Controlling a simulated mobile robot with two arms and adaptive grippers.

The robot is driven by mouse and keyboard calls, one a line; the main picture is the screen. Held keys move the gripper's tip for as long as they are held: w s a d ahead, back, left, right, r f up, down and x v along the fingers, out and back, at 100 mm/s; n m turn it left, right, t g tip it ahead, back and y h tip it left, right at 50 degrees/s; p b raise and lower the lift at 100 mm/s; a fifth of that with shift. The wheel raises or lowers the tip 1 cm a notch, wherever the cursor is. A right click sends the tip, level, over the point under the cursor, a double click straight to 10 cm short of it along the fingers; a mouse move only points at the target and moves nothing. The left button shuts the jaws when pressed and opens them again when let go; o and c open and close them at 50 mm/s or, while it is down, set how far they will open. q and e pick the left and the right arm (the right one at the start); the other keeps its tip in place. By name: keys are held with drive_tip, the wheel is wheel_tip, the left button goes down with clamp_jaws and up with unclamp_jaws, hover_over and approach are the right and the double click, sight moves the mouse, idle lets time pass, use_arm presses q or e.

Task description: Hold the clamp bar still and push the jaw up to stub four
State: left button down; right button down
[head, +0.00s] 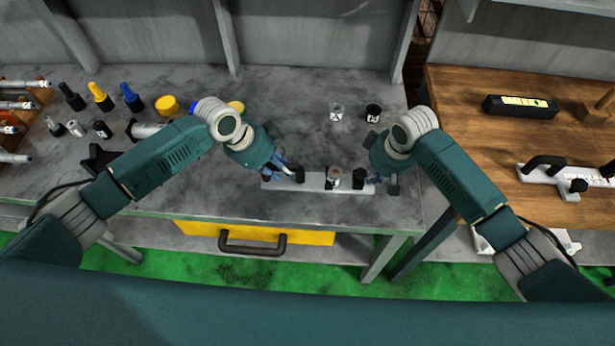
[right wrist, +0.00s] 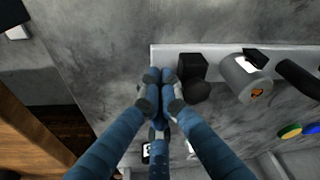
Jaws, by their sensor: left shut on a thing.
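The white clamp bar (head: 315,184) lies on the grey bench; it also shows in the right wrist view (right wrist: 222,50). My left gripper (head: 284,172) is shut on the bar's left part; its fingers hide the grip, apparently at the black handle (right wrist: 298,77). A black block with a round knob, apparently the jaw (right wrist: 192,66), sits near the bar's right end. A grey cylinder (right wrist: 243,78) stands between block and handle. My right gripper (right wrist: 162,88) has its fingertips together, empty, at the bar's end beside the block. I cannot tell whether they touch. I cannot make out stub four.
A clear-looking cylinder (head: 337,112) and a black one (head: 373,113) stand behind the bar. Bottles and a yellow lid (head: 166,105) are at the left. A similar white bar (head: 540,173) and a black box (head: 520,106) lie on the wooden table.

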sight(356, 172)
use_arm(q)
drive_tip(key=shift+w, duration=0.1)
use_arm(e)
drive_tip(key=shift+f, duration=0.35)
drive_tip(key=shift+r, duration=0.1)
drive_tip(key=shift+w+v, duration=0.15)
drive_tip(key=shift+v, duration=0.7)
drive_tip(key=shift+w+v, duration=0.15)
drive_tip(key=shift+v, duration=0.65)
drive_tip(key=shift+a+r, duration=0.1)
drive_tip(key=shift+a, duration=0.05)
